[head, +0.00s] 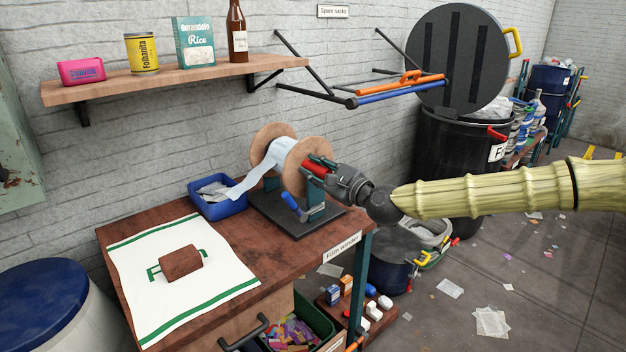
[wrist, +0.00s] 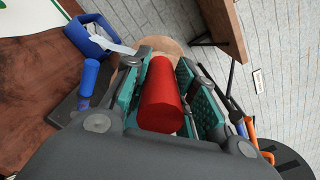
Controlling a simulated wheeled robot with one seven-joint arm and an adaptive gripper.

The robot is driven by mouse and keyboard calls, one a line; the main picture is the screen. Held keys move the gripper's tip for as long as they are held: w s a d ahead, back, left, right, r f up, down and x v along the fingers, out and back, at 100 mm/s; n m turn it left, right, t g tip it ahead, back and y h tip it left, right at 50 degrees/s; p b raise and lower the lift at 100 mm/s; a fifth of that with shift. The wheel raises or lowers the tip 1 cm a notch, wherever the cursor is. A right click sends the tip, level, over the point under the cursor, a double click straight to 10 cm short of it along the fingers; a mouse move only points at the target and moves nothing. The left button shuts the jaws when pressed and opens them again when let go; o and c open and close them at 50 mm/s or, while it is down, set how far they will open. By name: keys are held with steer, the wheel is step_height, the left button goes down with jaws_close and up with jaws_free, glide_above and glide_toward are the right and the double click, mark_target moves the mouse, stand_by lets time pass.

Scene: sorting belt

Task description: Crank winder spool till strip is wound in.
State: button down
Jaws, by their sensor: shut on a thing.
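The winder spool (head: 270,140) has two round wooden flanges and stands on a dark base plate (head: 268,222) on the bench. The pale film strip (head: 250,184) runs from a blue tray (head: 222,209) up onto the spool, and some lies wrapped on its core. More pale film (head: 212,190) lies in the tray. My gripper (head: 317,167) is at the right flange, shut on the red crank handle (wrist: 163,98). The handle lies between the teal pads in the wrist view. A blue lever grip (head: 293,203) sits low on the winder; it also shows in the wrist view (wrist: 88,78).
A white cloth (head: 215,275) with green stripes and a brown block (head: 181,265) lie on the bench's front left. A wall shelf (head: 180,83) with goods is above. A black bin (head: 455,150) and wall bars (head: 340,95) are behind my arm.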

steer(key=shift+w+d+r+m+b, duration=0.35)
steer(key=shift+m+b, duration=0.25)
steer(key=shift+m, duration=0.15)
steer(key=shift+w+d+r+m+b, duration=0.2)
steer(key=shift+w+d+m+b, duration=0.15)
steer(key=shift+m+b, duration=0.3)
steer(key=shift+w+d+r+m+b, duration=0.3)
steer(key=shift+m+b, duration=0.25)
steer(key=shift+m, duration=0.25)
steer(key=shift+d, duration=0.1)
steer(key=c, duration=1.1)
jaws_free()
steer(key=shift+c, duration=0.2)
steer(key=v, duration=1.2)
steer(key=shift+r, duration=0.4)
steer(key=shift+d, duration=0.1)
